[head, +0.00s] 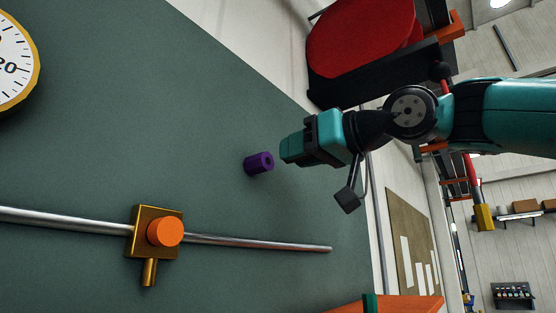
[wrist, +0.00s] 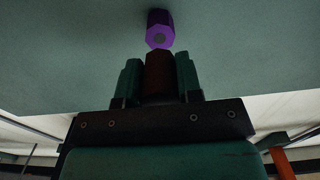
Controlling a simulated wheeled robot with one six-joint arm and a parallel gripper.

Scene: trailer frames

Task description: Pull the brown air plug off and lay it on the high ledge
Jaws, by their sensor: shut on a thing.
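My gripper (head: 290,148) is shut on the brown air plug (wrist: 158,76), which sits between its two teal fingers in the wrist view. In the head view the fingers hide the plug. A purple fitting (head: 259,163) sticks out from the green panel just left of the fingertips. It also shows in the wrist view (wrist: 159,20), straight ahead of the plug. Its end face with a grey centre is in plain sight, and the plug looks apart from it by a small gap. I cannot tell which surface is the high ledge.
The green panel (head: 200,110) also carries a gauge (head: 12,62) and a metal pipe (head: 260,242) with a brass valve and orange knob (head: 165,232). A black frame with a red round part (head: 360,35) stands above my arm. An orange bar (head: 410,304) lies at the bottom edge.

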